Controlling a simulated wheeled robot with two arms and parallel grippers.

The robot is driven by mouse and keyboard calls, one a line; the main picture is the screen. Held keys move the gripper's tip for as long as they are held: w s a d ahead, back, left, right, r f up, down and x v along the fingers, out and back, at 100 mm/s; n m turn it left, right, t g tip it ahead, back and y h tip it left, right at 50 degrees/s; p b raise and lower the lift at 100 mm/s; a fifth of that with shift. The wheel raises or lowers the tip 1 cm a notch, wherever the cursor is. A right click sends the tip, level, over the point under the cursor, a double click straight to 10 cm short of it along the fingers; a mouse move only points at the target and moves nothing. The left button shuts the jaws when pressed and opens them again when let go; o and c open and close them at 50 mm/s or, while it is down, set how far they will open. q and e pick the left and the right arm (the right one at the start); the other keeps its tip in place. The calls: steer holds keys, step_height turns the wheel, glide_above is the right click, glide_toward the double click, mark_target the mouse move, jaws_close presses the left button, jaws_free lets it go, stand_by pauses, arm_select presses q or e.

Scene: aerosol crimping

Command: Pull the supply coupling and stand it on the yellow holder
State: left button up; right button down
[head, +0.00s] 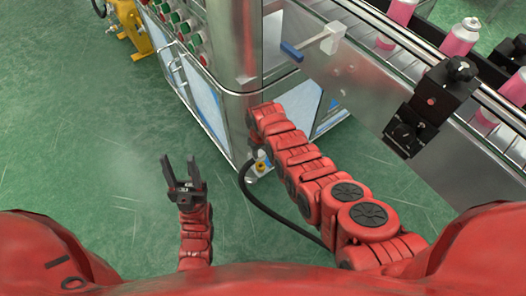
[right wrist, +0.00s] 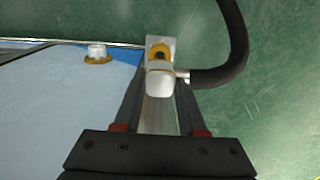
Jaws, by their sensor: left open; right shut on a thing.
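The supply coupling (right wrist: 160,84), a pale grey body with a black hose (right wrist: 222,70) leaving its right side, is between the fingers of my right gripper (right wrist: 158,100). The gripper is shut on it. A yellow ring with a dark opening (right wrist: 160,50), on a pale bracket, shows just beyond the coupling and looks like the yellow holder. I cannot tell whether they touch. In the head view the yellow ring (head: 260,167) is low by the cabinet corner, and my right wrist mostly hides the coupling. My left gripper (head: 180,163) is open and empty above the floor.
A white stub on a yellow base (right wrist: 97,53) stands on the blue panel to the left. The steel cabinet (head: 235,50) has a rail handle (head: 195,100). A conveyor (head: 375,70) with pink cans is at right. Green floor is clear around my left gripper.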

steer(key=shift+w+f, duration=0.15)
steer(key=shift+w, duration=0.05)
steer(key=shift+s+f+b, duration=0.15)
steer(key=shift+f+b, duration=0.15)
steer(key=shift+b, duration=0.3)
steer(key=shift+f+b, duration=0.35)
step_height(320, 180, down, 4)
steer(key=b, duration=0.3)
steer(key=shift+a+f+b, duration=0.1)
steer(key=shift+f+b, duration=0.3)
steer(key=shift+b, duration=0.3)
stand_by(1.7)
steer(key=shift+c, duration=2)
jaws_free()
